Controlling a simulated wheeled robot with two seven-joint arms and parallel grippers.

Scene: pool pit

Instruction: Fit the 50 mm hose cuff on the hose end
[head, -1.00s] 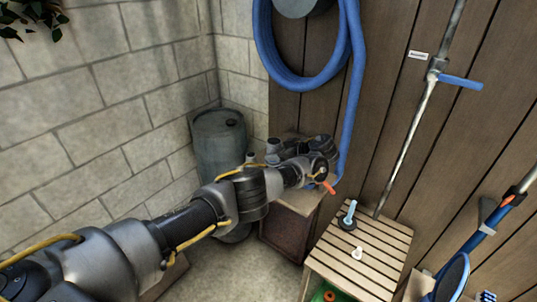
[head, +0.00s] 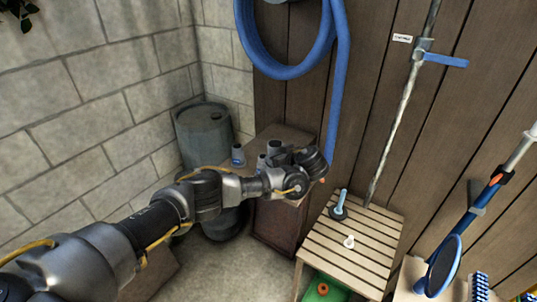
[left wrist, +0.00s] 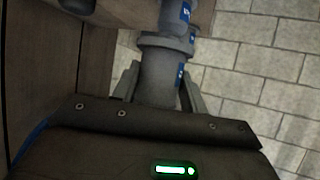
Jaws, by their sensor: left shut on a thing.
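My left gripper (left wrist: 158,88) is shut on a grey hose cuff (left wrist: 160,70) with a blue label, one finger on each side. In the head view my left gripper (head: 284,157) is over the low cabinet, and its fingers are largely hidden by my wrist. Another grey cuff with a blue label (left wrist: 176,16) shows just beyond the held one. In the head view a grey cuff (head: 238,156) stands on the cabinet left of my gripper. The blue hose (head: 336,110) hangs down the wall behind my wrist; its lower end is hidden. I cannot read the cuff sizes.
The cabinet (head: 275,222) stands beside a grey-green barrel (head: 205,125) in the corner. A slatted wooden table (head: 365,245) to the right holds a blue-handled tool (head: 341,203) and a small white piece (head: 349,241).

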